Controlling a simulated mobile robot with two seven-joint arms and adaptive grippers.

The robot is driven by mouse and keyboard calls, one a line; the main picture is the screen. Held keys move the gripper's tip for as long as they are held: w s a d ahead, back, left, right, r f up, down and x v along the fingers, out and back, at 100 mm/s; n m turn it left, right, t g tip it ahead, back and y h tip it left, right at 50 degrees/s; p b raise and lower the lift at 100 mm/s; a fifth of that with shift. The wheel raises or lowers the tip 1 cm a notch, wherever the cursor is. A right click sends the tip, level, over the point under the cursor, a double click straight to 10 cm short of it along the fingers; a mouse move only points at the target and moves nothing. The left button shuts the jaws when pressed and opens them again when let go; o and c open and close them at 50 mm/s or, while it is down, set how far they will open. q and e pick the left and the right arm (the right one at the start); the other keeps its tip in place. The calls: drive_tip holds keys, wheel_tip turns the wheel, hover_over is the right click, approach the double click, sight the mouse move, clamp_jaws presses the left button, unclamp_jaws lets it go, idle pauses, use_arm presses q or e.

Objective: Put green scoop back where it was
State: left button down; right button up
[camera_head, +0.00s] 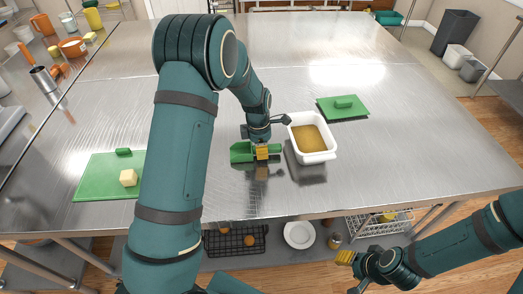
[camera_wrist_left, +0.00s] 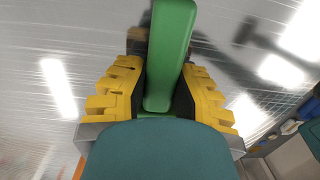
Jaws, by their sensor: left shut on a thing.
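The green scoop (camera_head: 240,152) is in my left gripper (camera_head: 262,151), over the metal table left of the white basin. In the left wrist view its green handle (camera_wrist_left: 170,55) lies between the yellow fingers of my left gripper (camera_wrist_left: 160,95), which are shut on it. I cannot tell whether the scoop touches the table. The white basin (camera_head: 331,148) holds a yellow-brown filling (camera_head: 308,138). My right gripper (camera_head: 346,257) is low at the right, in front of the table edge and away from the scoop; its opening is unclear.
Another green board (camera_head: 343,114) with a green block (camera_head: 344,102) lies behind the basin. The table (camera_head: 420,150) is clear at right.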

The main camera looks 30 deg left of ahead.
use_arm(q)
drive_tip(key=shift+f, duration=0.2)
drive_tip(key=c, duration=0.9)
unclamp_jaws()
drive_tip(key=shift+f, duration=0.1)
drive_tip(key=r, duration=0.4)
drive_tip(key=r+p, duration=0.1)
drive_tip(key=r, duration=0.7)
drive_tip(key=shift+s+a+r+p, duration=0.1)
drive_tip(key=shift+a+r+p, duration=0.1)
drive_tip(key=shift+a+p, duration=0.15)
drive_tip(key=shift+a, duration=0.1)
